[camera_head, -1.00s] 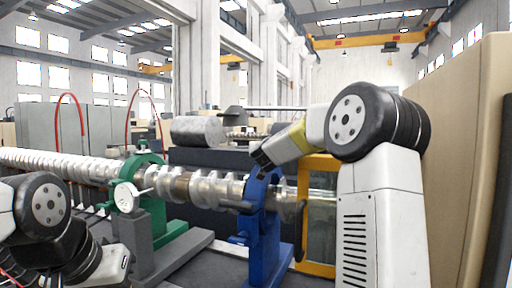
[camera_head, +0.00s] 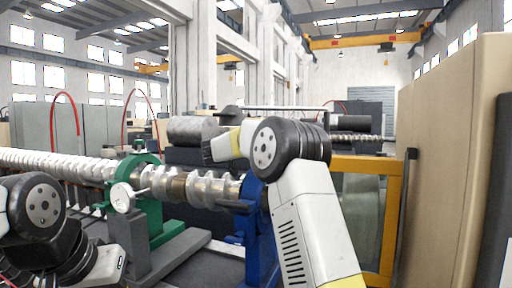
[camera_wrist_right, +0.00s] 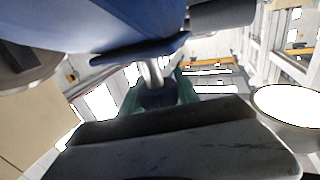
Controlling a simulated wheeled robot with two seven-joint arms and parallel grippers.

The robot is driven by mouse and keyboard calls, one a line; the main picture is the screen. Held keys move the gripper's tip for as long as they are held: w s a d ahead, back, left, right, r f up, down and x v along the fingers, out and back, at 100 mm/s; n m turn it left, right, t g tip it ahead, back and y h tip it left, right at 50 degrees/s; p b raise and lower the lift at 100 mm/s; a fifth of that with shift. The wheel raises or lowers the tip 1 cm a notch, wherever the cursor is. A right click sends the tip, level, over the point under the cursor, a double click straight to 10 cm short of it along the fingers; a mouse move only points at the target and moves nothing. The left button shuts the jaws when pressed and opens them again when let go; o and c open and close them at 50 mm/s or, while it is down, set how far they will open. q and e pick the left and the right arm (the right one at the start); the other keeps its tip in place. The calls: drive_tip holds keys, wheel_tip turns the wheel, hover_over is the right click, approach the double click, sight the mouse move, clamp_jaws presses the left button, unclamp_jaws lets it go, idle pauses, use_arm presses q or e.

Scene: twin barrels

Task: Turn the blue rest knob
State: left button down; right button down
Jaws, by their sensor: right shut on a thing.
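The blue rest (camera_head: 262,250) stands under the long metal screw (camera_head: 205,188), with my right arm partly across it in the head view. In the right wrist view the rest's blue body (camera_wrist_right: 90,22) fills the top. A metal shaft comes down from it to the dark blue knob (camera_wrist_right: 158,95). My right gripper (camera_wrist_right: 160,118) shows as dark edges across the lower part of that view, shut on the knob and hiding its lower side. In the head view its fingertips cannot be made out. My left arm is at the lower left, its gripper fingers out of view.
A green rest (camera_head: 150,205) with a white dial holds the screw left of the blue one. A yellow-framed panel (camera_head: 392,215) and a beige cabinet (camera_head: 450,165) stand to the right. A grey cylinder (camera_head: 190,128) lies behind the screw.

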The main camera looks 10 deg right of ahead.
drive_tip(key=shift+s+d+m+g+h, duration=0.15)
drive_tip(key=shift+m+g+h, duration=0.25)
drive_tip(key=shift+m+g, duration=0.3)
drive_tip(key=shift+s+m+g+h, duration=0.1)
drive_tip(key=shift+m+g+h, duration=0.35)
drive_tip(key=shift+g, duration=0.35)
drive_tip(key=shift+m+g, duration=0.25)
drive_tip(key=shift+g, duration=0.05)
drive_tip(key=c, duration=0.9)
unclamp_jaws()
drive_tip(key=v, duration=0.7)
drive_tip(key=shift+s+a, duration=0.2)
drive_tip(key=shift+a, duration=0.15)
